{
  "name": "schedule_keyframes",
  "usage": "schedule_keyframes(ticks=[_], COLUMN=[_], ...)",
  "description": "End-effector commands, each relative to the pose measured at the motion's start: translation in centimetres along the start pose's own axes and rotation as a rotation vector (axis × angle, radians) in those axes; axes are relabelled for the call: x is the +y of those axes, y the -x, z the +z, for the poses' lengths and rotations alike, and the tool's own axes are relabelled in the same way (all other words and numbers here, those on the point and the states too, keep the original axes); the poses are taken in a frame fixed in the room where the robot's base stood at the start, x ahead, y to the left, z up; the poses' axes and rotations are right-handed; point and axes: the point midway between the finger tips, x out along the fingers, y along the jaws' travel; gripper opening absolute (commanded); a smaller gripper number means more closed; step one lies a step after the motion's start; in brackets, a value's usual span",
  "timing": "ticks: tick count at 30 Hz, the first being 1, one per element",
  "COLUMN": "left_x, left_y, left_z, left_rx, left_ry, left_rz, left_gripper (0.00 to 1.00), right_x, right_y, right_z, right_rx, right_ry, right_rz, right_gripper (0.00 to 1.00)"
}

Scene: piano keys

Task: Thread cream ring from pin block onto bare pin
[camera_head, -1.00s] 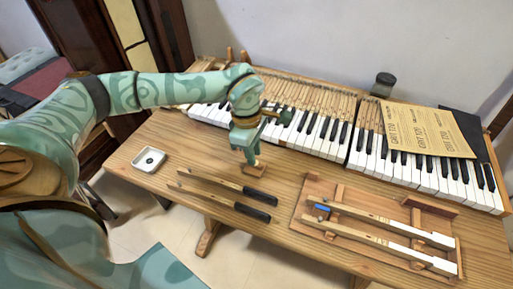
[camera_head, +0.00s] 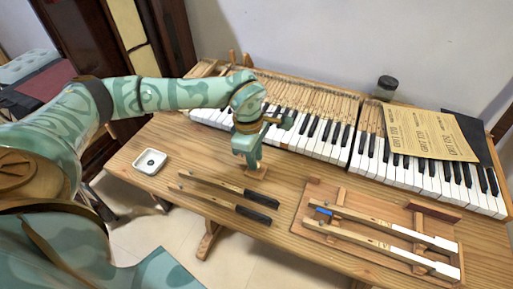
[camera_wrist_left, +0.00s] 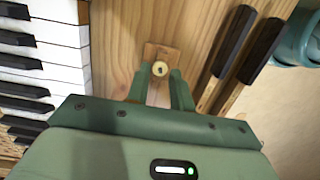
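The small wooden pin block (camera_head: 257,172) stands on the table right below my left gripper (camera_head: 249,165). In the left wrist view the cream ring (camera_wrist_left: 160,68) sits on the pin block (camera_wrist_left: 161,51), its dark centre facing the camera. My left gripper's fingers (camera_wrist_left: 160,78) are apart, one on each side of the ring. I cannot tell whether they touch it. A wooden tray (camera_head: 303,187) at the right holds two long piano keys with white ends (camera_head: 432,239). The bare pin is too small to make out. My right gripper is not in view.
A white dish (camera_head: 150,161) stands at the left. The keyboard (camera_head: 318,128) runs along the back, with a paper sheet (camera_head: 425,136) on it.

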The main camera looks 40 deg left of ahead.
Motion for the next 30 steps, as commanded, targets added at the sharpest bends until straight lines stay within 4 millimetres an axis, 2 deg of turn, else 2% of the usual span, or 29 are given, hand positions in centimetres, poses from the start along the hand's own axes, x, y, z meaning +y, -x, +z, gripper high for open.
schedule_keyframes(ticks=[27, 29, 30], left_x=[0.00, 0.00, 0.00], left_y=[-0.98, -0.97, -0.97], left_z=[-0.10, -0.11, -0.11], left_rx=[0.000, 0.000, 0.000], left_ry=[-0.001, -0.001, -0.001], left_rz=[0.000, 0.000, 0.000], left_gripper=[0.23, 0.13, 0.12], right_x=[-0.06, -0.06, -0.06], right_y=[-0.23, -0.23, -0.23], right_z=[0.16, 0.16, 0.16], right_rx=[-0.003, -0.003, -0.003], right_ry=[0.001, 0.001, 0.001], right_rz=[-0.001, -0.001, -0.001], right_gripper=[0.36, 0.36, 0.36])
